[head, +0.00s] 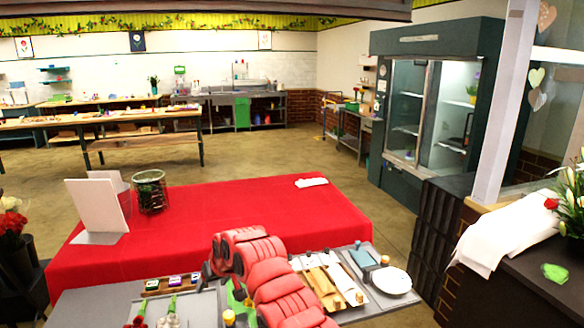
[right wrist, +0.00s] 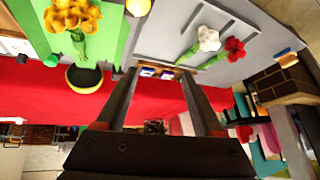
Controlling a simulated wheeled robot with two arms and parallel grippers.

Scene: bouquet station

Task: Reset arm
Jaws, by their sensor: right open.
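My right arm (head: 275,278), with red padded covers, reaches over the front grey table in the head view. My right gripper (right wrist: 158,76) shows best in the right wrist view, where its two dark fingers are spread wide with nothing between them. In the head view its fingers are mostly hidden by the arm. A small wooden holder with labelled blocks (right wrist: 160,71) shows beyond the fingertips in the wrist view. My left gripper is not in view.
A red-covered table (head: 250,205) stands behind, bearing a white board (head: 97,207) and a wire basket (head: 150,192). The grey table holds a white plate (head: 391,280), wooden strips and cut flowers, including orange ones (right wrist: 72,16) and a red one (right wrist: 234,46). The red table's middle is clear.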

